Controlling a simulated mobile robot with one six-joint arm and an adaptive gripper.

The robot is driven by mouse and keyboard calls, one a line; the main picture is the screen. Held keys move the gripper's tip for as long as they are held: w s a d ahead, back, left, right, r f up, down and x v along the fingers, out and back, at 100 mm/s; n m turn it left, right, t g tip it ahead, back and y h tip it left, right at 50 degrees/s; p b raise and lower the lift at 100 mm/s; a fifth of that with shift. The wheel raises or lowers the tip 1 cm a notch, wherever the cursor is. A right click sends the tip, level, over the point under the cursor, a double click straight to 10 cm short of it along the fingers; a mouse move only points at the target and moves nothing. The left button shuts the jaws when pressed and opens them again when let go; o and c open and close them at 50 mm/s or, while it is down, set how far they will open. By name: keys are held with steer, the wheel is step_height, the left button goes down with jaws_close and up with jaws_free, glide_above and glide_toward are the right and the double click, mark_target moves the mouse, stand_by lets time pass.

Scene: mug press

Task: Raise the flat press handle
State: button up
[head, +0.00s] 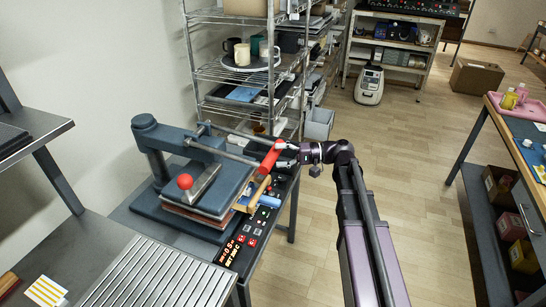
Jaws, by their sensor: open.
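The flat press (205,185) stands on the bench at the left, dark blue-grey, with a red ball knob (185,181) on top. Its upper plate lies low over the base. A red grip (269,160), which looks like the end of the press handle, sits at the right end of metal bars running from the back of the press. My gripper (283,153) is open at the right side of the red grip, near its upper end. I cannot tell whether the fingers are around the grip or beside it, or whether they touch it.
A control panel with lit buttons (246,240) lies along the bench's right edge. A yellow-orange bar (258,190) and a blue cylinder (270,201) are just below the grip. A wire shelf (215,72) with mugs stands behind. The floor to the right (410,150) is clear.

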steer(key=shift+a, duration=1.15)
jaws_close()
